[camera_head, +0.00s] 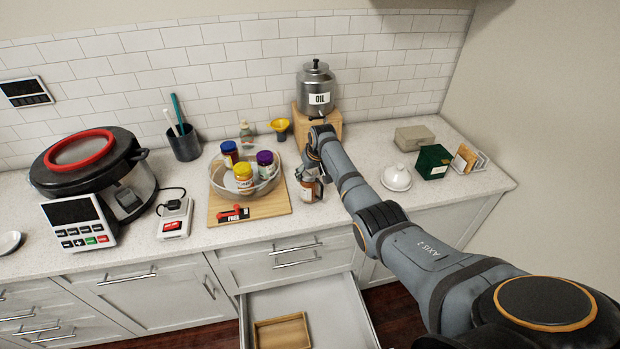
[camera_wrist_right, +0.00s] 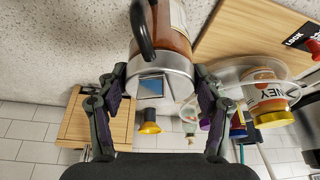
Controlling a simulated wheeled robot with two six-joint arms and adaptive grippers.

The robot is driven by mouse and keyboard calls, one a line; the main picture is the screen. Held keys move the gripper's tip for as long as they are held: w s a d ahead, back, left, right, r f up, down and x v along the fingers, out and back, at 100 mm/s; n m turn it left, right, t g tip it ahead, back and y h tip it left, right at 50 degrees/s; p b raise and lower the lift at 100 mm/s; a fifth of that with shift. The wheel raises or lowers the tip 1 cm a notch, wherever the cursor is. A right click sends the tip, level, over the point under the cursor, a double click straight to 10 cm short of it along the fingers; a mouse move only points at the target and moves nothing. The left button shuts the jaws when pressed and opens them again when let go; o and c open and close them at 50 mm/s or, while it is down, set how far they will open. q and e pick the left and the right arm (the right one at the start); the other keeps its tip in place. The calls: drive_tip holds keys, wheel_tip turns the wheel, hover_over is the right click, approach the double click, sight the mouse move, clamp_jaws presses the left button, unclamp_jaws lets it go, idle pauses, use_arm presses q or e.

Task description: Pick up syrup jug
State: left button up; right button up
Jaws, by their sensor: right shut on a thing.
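The syrup jug (camera_head: 309,189) stands at the front of the counter, just right of the wooden board, in the head view. It has amber contents, a pale label and a silver top. In the right wrist view the jug (camera_wrist_right: 173,40) is seen from its silver top, with a dark handle on its left. My right gripper (camera_head: 312,168) reaches it from above and behind. In the wrist view the right gripper (camera_wrist_right: 160,80) has one finger on each side of the silver top, shut on it. Whether the jug's base touches the counter is unclear. My left gripper is not in view.
A glass bowl of jars (camera_head: 245,190) sits on a wooden board (camera_head: 272,205) close left of the jug. An oil dispenser (camera_head: 317,90) stands behind on a wooden stand. A white lidded dish (camera_head: 396,178) is to the right. An open drawer (camera_head: 335,310) juts out below.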

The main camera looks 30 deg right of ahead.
drive_tip(key=s+a+r+b, duration=0.5)
drive_tip(key=s+a+r, duration=0.1)
drive_tip(key=s+r, duration=0.6)
drive_tip(key=shift+a, duration=0.4)
drive_tip(key=shift+s, duration=0.1)
